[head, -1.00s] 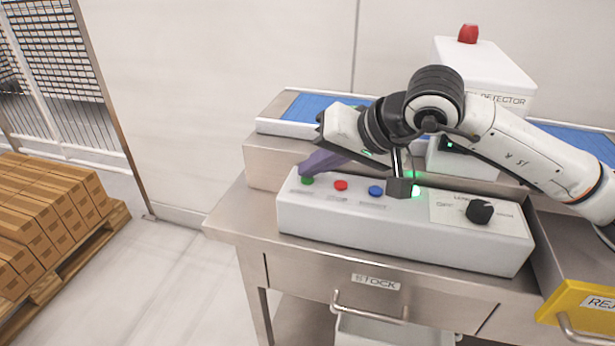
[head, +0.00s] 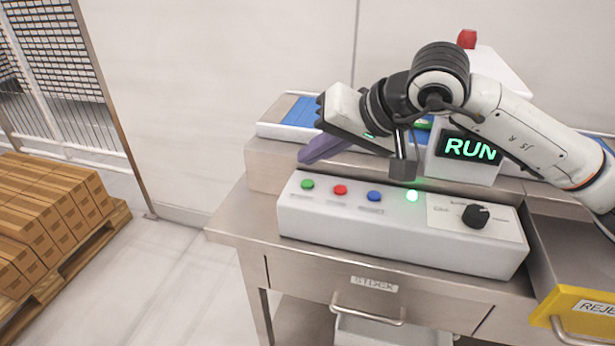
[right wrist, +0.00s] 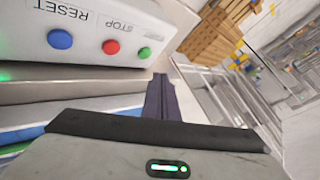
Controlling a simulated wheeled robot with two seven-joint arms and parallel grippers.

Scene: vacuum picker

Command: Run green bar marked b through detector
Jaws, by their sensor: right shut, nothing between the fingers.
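The detector (head: 468,168) stands over the blue conveyor belt (head: 302,110), and its display is lit with RUN. A green piece (head: 423,124) shows on the belt at the detector, mostly hidden behind my right arm; no letter is readable on it. The control box in front has a green button (head: 307,184), a red button (head: 340,190) and a blue button (head: 375,196). My right gripper (head: 304,158) is shut and empty, its purple fingers just above and apart from the green button. The right wrist view shows the closed fingers (right wrist: 162,98) too. My left gripper is out of view.
A black knob (head: 476,215) and a lit green lamp (head: 412,196) are on the box. A stock drawer (head: 374,284) is below, and a yellow reject bin (head: 580,312) is at lower right. Boxes on a pallet (head: 62,290) stand left, with clear floor between.

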